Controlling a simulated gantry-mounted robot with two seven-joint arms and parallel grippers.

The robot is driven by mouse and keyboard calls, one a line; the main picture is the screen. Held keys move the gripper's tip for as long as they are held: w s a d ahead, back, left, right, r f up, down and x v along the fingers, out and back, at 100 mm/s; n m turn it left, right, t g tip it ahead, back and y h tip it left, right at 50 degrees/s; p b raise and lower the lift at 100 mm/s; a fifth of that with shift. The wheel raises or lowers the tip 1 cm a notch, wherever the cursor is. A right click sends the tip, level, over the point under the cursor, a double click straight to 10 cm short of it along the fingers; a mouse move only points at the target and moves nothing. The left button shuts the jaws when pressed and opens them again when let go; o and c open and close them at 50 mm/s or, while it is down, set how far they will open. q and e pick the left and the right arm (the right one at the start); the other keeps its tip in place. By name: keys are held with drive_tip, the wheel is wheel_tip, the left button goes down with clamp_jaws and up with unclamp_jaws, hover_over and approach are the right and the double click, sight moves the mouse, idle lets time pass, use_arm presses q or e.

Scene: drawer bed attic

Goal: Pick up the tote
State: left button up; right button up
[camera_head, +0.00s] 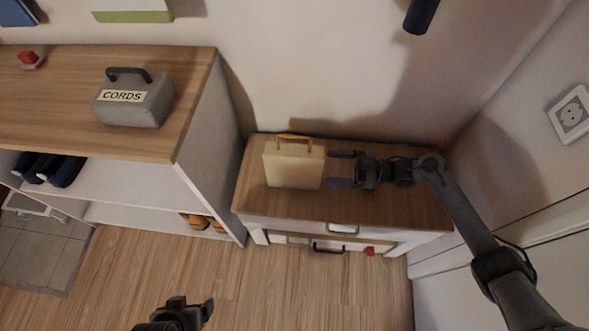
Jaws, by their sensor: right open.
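A cream box-shaped tote (293,167) with an orange and grey handle on top stands upright on the small wooden-topped cabinet (400,205). My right gripper (333,168) is at the tote's right side. Its two dark blue fingers are apart and point left at the tote, with nothing seen between them. I cannot tell whether the fingertips touch the tote. A grey box with a dark handle and a "CORDS" label (134,100) stands on the wooden top of the shelf at left. My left gripper (193,312) is at the bottom edge, over the floor, partly cut off.
The white shelf unit (200,125) holds dark blue shoes (66,172) and brown shoes (195,220). A red object (30,60) sits on its top. A wall stands behind; the wooden floor (280,295) in front is clear.

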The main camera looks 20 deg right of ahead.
sight(305, 168)
drive_tip(key=b+x, duration=0.1)
drive_tip(key=x, duration=0.3)
drive_tip(key=shift+a+f+b, duration=0.15)
drive_tip(key=shift+a+b, duration=0.15)
drive_tip(key=shift+a, duration=0.1)
drive_tip(key=x, duration=0.1)
drive_tip(key=b+x, duration=0.1)
drive_tip(key=x, duration=0.1)
drive_tip(key=shift+s+a+b, duration=0.15)
drive_tip(key=shift+s+b, duration=0.1)
drive_tip(key=shift+b, duration=0.1)
drive_tip(key=shift+w+a, duration=0.2)
drive_tip(key=shift+a, duration=0.3)
drive_tip(key=shift+d, duration=0.15)
drive_tip(key=shift+c, duration=0.3)
